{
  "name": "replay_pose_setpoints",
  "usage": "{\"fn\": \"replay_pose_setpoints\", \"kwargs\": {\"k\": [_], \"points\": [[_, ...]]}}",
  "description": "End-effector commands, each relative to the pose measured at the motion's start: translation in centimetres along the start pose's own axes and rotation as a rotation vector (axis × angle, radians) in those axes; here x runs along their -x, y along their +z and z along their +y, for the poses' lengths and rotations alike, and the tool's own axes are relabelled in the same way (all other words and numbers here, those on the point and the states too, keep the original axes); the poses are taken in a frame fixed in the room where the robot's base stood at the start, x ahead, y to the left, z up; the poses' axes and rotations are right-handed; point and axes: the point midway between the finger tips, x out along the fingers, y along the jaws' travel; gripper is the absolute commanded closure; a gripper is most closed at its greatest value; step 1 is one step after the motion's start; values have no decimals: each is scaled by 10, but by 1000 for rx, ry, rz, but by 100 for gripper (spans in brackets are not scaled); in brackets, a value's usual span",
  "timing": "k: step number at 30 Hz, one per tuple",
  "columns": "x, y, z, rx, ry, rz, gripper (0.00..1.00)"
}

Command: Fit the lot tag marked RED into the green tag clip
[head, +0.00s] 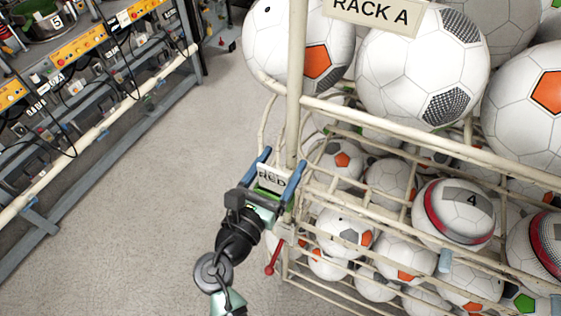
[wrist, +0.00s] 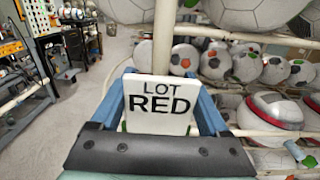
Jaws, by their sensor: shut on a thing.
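The lot tag (wrist: 160,104) is a white plate with black letters "LOT RED". It stands upright between the blue fingers of my gripper (head: 284,163), which is shut on it. The tag also shows in the head view (head: 272,178), beside the cream corner post of the ball rack. A little green shows at the lower edge of the tag in both views. I cannot tell whether this is the green tag clip, nor whether the tag touches it. Whatever lies directly behind the tag is hidden.
The wire rack (head: 350,109) of white balls, signed "RACK A" (head: 375,12), fills the right side. A red-tipped lever (head: 271,262) hangs by its lower corner. A workbench (head: 90,110) with yellow control boxes stands at the left. The floor (head: 150,210) between is clear.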

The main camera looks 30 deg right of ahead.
Motion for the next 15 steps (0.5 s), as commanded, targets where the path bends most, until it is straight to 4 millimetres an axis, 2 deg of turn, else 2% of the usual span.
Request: {"fn": "replay_pose_setpoints", "kwargs": {"k": [15], "points": [[0, -14, 0, 1, 0, 0, 74]]}}
